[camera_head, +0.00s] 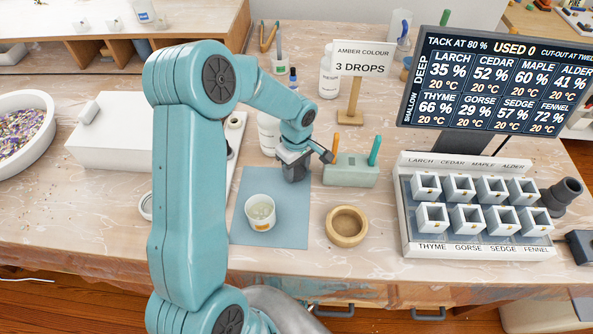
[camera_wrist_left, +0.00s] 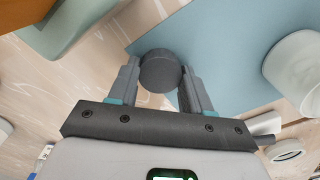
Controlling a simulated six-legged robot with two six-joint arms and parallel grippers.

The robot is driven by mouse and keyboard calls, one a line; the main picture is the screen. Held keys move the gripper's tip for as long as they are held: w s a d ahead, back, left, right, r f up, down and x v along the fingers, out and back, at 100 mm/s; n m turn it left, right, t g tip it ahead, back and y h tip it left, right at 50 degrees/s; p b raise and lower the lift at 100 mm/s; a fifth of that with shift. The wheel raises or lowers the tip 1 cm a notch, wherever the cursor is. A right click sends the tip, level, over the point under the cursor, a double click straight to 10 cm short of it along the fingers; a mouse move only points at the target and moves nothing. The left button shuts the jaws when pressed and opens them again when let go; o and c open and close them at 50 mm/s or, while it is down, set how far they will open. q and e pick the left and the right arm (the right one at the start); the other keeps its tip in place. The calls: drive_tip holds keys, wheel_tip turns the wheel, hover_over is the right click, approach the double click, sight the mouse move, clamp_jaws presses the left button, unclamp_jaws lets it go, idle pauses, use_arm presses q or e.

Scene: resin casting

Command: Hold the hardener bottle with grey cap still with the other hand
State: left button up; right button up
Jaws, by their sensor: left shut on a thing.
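The grey cap (camera_wrist_left: 160,70) of the hardener bottle shows in the left wrist view as a dark round disc between the two fingers of my left gripper (camera_wrist_left: 158,88). The fingers are shut on it from both sides. The bottle's body is hidden below the cap. In the head view my left gripper (camera_head: 294,168) points down over the upper right part of the blue mat (camera_head: 240,195), hiding most of what it holds. My right gripper is in neither view.
A white cup (camera_head: 260,213) stands on the mat, with a wooden bowl (camera_head: 347,227) to its right. A green holder (camera_head: 350,171) with sticks stands close to the gripper's right. A white bottle (camera_head: 268,133) is behind. The mould rack (camera_head: 408,220) is further right.

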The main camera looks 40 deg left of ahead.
sight(296, 170)
use_arm(q)
wheel_tip(296, 170, up, 20)
drive_tip(key=p, duration=0.1)
idle(0.5)
